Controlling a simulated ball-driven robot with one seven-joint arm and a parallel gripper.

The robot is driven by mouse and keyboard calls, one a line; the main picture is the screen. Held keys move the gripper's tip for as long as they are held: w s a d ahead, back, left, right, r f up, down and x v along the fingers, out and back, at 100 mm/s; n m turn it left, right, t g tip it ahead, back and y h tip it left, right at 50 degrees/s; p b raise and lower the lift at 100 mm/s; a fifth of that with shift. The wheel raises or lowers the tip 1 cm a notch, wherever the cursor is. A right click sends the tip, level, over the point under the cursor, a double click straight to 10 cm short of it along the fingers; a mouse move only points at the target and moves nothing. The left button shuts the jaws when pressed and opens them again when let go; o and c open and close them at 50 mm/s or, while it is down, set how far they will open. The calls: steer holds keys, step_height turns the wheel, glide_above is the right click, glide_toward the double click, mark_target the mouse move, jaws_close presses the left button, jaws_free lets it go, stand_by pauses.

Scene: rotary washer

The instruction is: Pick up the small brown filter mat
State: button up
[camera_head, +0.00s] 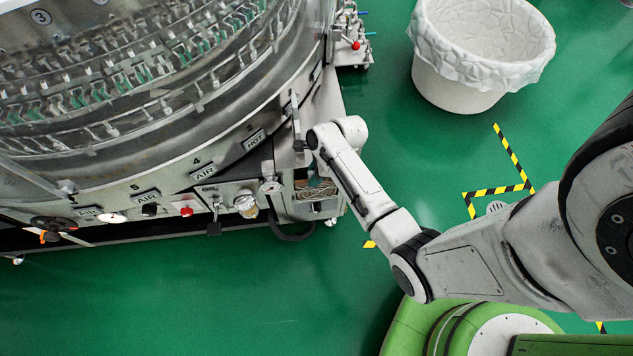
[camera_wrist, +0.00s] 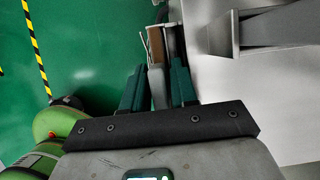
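A narrow brown strip, which looks like the edge of the filter mat (camera_wrist: 156,46), shows in the wrist view just beyond my fingertips, inside a pale frame. In the head view a brownish, patterned piece shows in a small open compartment (camera_head: 315,207) at the lower right of the washer; I cannot tell if it is the same mat. My gripper (camera_wrist: 163,66) has two dark green fingers, set apart. A grey upright piece stands between them; I cannot tell what it is. No contact with the mat shows. In the head view my arm ends beside the washer wall, fingers unclear.
The round metal washer (camera_head: 225,165) fills the upper left, with valves and gauges along its lower edge. A lined white bin (camera_head: 455,95) stands at the top right. Yellow-black tape marks the green floor (camera_head: 200,300), which is clear in front. A grey bracket (camera_wrist: 222,35) juts out right of my fingers.

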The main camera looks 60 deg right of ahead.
steer(key=shift+c, duration=0.3)
jaws_close()
steer(key=shift+r, duration=0.1)
step_height(320, 180, up, 30)
steer(key=p, duration=1.7)
steer(key=shift+r, duration=0.15)
stand_by(1.9)
stand_by(0.5)
